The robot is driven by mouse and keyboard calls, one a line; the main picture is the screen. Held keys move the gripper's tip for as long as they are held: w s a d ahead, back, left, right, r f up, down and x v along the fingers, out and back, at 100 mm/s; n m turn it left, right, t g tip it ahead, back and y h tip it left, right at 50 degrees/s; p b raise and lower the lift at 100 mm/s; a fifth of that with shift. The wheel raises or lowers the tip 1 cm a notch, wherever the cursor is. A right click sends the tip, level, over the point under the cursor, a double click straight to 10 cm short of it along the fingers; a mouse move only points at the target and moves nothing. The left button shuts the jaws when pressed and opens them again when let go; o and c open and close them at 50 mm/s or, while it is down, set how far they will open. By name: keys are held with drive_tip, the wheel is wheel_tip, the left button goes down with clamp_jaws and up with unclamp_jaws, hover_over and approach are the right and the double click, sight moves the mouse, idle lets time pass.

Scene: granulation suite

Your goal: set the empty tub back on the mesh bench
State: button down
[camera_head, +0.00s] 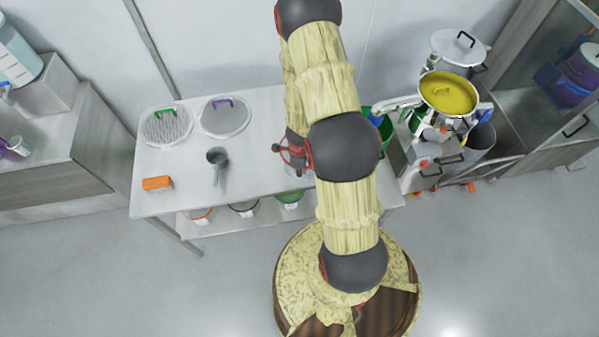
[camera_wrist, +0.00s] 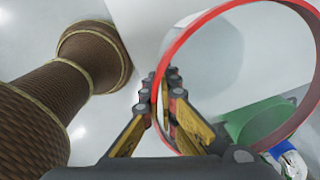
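In the wrist view a round, pale tub (camera_wrist: 215,68) with a red rim (camera_wrist: 170,62) fills the upper right, tilted, with its mouth toward the camera. I see no contents in the part that shows. My gripper (camera_wrist: 165,88) has its fingertips close together on the left side of this rim, pinching it. In the head view my gripper (camera_head: 290,155) is at the bench's right part, largely hidden by my arm, and the tub cannot be made out clearly. The white bench (camera_head: 250,165) stands behind my arm.
Several tubs sit on the lower shelf.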

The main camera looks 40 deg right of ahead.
drive_tip(key=c, duration=2.6)
unclamp_jaws()
drive_tip(key=shift+f, duration=0.1)
drive_tip(key=shift+o, duration=1.4)
drive_tip(key=shift+o, duration=1.4)
